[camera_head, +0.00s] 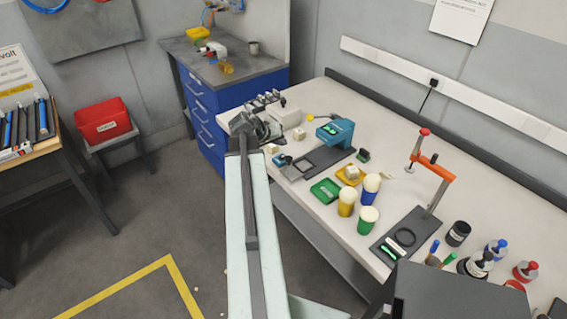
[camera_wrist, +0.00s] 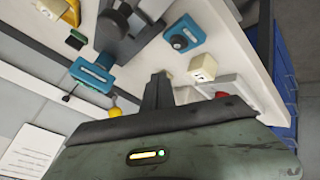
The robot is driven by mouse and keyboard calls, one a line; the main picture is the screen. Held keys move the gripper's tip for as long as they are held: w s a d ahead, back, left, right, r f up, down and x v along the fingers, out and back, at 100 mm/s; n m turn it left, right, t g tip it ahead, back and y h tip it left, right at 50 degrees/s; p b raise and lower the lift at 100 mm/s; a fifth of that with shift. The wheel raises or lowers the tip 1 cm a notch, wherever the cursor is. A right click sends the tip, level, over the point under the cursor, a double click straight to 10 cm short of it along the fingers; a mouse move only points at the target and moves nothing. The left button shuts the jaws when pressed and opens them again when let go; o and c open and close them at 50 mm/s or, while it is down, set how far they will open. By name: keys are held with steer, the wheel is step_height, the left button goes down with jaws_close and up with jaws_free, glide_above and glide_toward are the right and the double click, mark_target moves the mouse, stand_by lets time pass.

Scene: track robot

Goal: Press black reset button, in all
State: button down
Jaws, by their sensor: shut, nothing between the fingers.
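A small blue box (camera_wrist: 193,27) with a dark round knob or button (camera_wrist: 180,42) on it shows at the upper middle of the wrist view. In the head view the small blue box (camera_head: 282,160) sits on the bench, just right of my arm. I cannot read a label on it, so I cannot confirm that it is the reset button. My gripper (camera_wrist: 158,82) is shut and empty, its dark fingertips apart from the box. In the head view my gripper (camera_head: 248,127) is over the bench's left end, partly hidden by my own arm.
A teal device (camera_head: 336,132), a white cube (camera_wrist: 202,67) and a yellow ball (camera_head: 310,117) are nearby. A green tray (camera_head: 326,190), several cups and a red-orange clamp (camera_head: 436,170) stand further right. The white bench (camera_head: 390,125) has clear patches towards the back.

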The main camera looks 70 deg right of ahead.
mark_target(281, 158)
steer(key=shift+f+b, duration=1.3)
steer(key=shift+f, duration=0.6)
steer(key=shift+f, duration=0.1)
stand_by(0.3)
steer(key=shift+f+b, duration=0.25)
steer(key=shift+b, duration=0.1)
steer(key=shift+f+b, duration=0.4)
stand_by(0.5)
steer(key=shift+r, duration=0.15)
steer(key=shift+r+p, duration=0.65)
steer(key=shift+p, duration=0.15)
step_height(281, 158, up, 5)
steer(key=p, duration=0.5)
steer(key=shift+r, duration=0.15)
